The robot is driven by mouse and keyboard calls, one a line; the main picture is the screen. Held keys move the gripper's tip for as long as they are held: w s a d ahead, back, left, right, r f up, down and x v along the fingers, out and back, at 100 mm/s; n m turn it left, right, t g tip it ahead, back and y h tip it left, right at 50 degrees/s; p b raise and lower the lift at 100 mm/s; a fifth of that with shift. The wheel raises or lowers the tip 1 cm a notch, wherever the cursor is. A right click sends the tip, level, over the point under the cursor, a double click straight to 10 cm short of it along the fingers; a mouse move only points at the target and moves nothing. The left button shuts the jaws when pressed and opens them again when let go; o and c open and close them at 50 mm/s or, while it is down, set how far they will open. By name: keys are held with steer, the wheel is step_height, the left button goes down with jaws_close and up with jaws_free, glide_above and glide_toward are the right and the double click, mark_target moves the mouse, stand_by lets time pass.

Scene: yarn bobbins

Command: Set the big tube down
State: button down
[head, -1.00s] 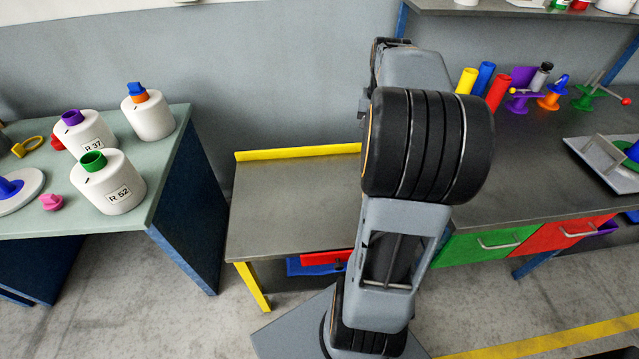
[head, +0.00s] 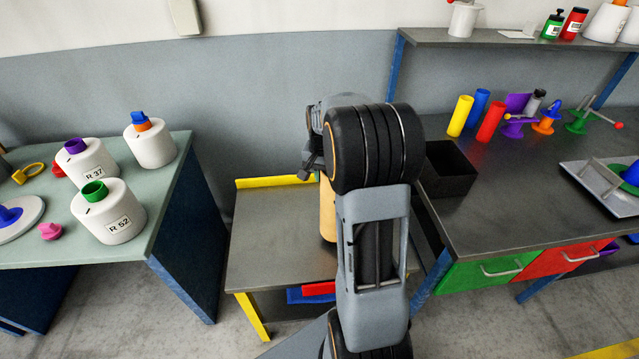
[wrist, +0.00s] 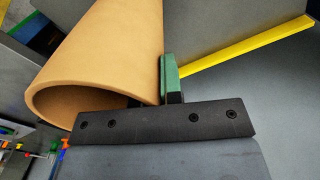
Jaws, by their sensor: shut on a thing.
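The big tube (wrist: 105,50) is tan, wide and hollow, with its open rim near my wrist in the wrist view. In the head view, part of the tube (head: 327,212) shows upright at the low grey table (head: 270,225), mostly behind my arm. I cannot tell whether its lower end touches the tabletop. My gripper (wrist: 169,78) is shut on the tube near that rim. One green-padded finger lies against the tube's outer side; the other finger is hidden.
A yellow strip (head: 275,181) edges the back of the low table. Its left part is bare. A black open box (head: 447,172) stands on the higher bench to the right. White bottles (head: 108,212) stand on the left table.

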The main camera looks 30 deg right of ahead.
steer(key=f, duration=0.4)
steer(key=shift+w+a+f, duration=0.1)
steer(key=shift+w+a, duration=0.25)
steer(key=shift+f, duration=0.15)
steer(key=c, duration=1.3)
jaws_free()
steer(key=shift+s, duration=0.1)
steer(key=shift+o, duration=0.2)
step_height(320, 180, up, 11)
steer(key=s+a+n+t, duration=0.4)
steer(key=s+a+n, duration=0.5)
steer(key=s+a, duration=0.7)
steer(key=shift+a+r+n, duration=0.3)
steer(key=shift+a+r, duration=0.05)
steer(key=shift+r, duration=0.1)
